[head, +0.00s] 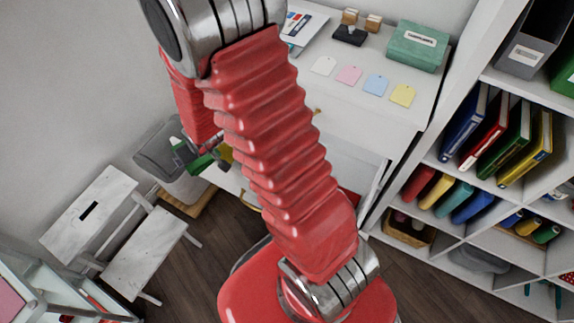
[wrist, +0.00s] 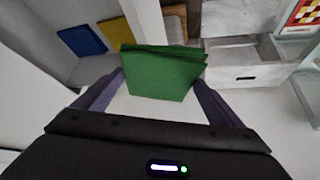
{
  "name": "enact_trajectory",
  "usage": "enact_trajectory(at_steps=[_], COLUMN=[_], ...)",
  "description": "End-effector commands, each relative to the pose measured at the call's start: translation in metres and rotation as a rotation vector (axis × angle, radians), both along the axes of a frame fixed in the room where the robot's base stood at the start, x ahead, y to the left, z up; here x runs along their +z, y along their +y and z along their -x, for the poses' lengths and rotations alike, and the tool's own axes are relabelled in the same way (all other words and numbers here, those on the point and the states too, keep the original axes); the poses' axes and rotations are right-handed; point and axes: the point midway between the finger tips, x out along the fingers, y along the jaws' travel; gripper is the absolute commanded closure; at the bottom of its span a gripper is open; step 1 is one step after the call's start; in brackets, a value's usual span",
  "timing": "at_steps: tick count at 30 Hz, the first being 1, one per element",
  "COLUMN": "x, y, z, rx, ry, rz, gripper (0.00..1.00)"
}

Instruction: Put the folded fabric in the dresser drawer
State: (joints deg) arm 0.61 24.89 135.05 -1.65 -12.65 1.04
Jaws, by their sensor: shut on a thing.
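My gripper (wrist: 160,82) is shut on the green folded fabric (wrist: 160,72), which sits between the two fingertips in the wrist view. In the head view the green fabric (head: 201,163) shows only in small part at the left of my red arm, which hides most of the rest. The white dresser (head: 352,104) stands behind my arm. An open drawer (head: 362,157) shows at its right side with something red in it, partly hidden. In the wrist view a blue square (wrist: 82,41) and a yellow square (wrist: 118,35) lie in a pale compartment beyond the left finger.
A grey bin (head: 160,150) stands left of the dresser. A white step stool (head: 92,212) is on the floor at left. Paper tags and a green box (head: 411,46) are on the dresser top. A shelf with binders (head: 465,125) stands at right.

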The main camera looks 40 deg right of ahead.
Motion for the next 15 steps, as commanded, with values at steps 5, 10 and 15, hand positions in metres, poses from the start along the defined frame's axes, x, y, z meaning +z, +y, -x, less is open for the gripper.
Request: enact_trajectory(at_steps=[5, 10, 15], x=[-0.004, -0.011, -0.019], y=[-0.017, -0.045, -0.076], z=[-0.001, 0.0, 0.003], rx=[0.007, 0.02, 0.039], ry=[0.001, 0.002, 0.001], rz=[0.001, 0.0, 0.0], gripper=[0.31, 0.31, 0.31])
